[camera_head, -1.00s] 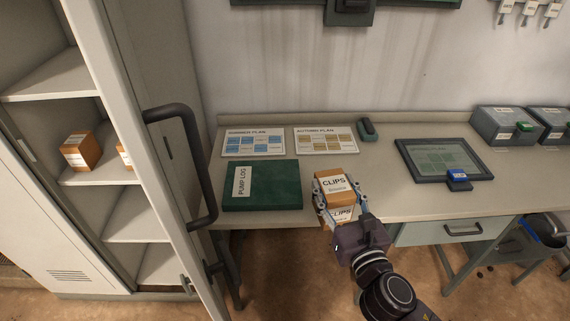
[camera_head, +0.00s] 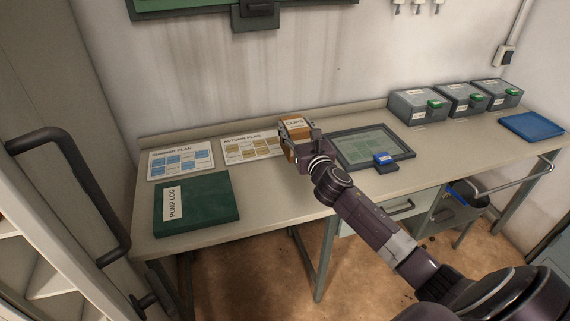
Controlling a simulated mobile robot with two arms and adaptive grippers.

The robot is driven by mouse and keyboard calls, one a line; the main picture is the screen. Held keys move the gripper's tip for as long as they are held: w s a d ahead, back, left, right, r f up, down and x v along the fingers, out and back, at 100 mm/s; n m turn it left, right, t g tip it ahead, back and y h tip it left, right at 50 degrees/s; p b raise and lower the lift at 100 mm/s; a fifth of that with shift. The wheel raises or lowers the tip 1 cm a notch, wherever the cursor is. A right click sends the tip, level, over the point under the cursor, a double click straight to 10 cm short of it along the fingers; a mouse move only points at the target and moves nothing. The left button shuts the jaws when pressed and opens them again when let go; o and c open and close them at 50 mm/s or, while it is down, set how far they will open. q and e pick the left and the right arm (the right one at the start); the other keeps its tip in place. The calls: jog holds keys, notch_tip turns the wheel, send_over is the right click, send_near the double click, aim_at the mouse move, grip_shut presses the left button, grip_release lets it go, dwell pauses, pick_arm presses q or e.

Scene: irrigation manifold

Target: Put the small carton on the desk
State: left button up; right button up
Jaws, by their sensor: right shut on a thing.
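The small carton (camera_head: 294,124), brown with a white label reading CLIPS, is in my right gripper (camera_head: 300,147). The gripper is shut on it, with its fingers on the carton's sides. The carton shows over the back part of the desk (camera_head: 272,200), between the Autumn Plan sheet and the dark tablet. I cannot tell whether its underside touches the desk, as the gripper hides its lower part. My left gripper is not in view.
A green Pump Log binder (camera_head: 203,202), the Summer Plan sheet (camera_head: 180,162) and the Autumn Plan sheet (camera_head: 250,148) lie on the left. A tablet (camera_head: 350,152) with a blue item (camera_head: 383,158) lies right. Several grey boxes (camera_head: 418,106) and a blue tray (camera_head: 532,126) are farther right. The desk's front middle is clear.

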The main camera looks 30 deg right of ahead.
notch_tip(320, 180, down, 8)
jog(key=shift+r+b, duration=0.1)
jog(key=shift+b, duration=0.75)
jog(key=shift+f, duration=0.6)
jog(key=shift+f+b, duration=0.6)
jog(key=shift+f, duration=0.95)
jog(key=shift+f, duration=0.1)
jog(key=o, duration=1.3)
jog(key=shift+f, duration=0.1)
jog(key=shift+r, duration=0.25)
jog(key=v, duration=1.2)
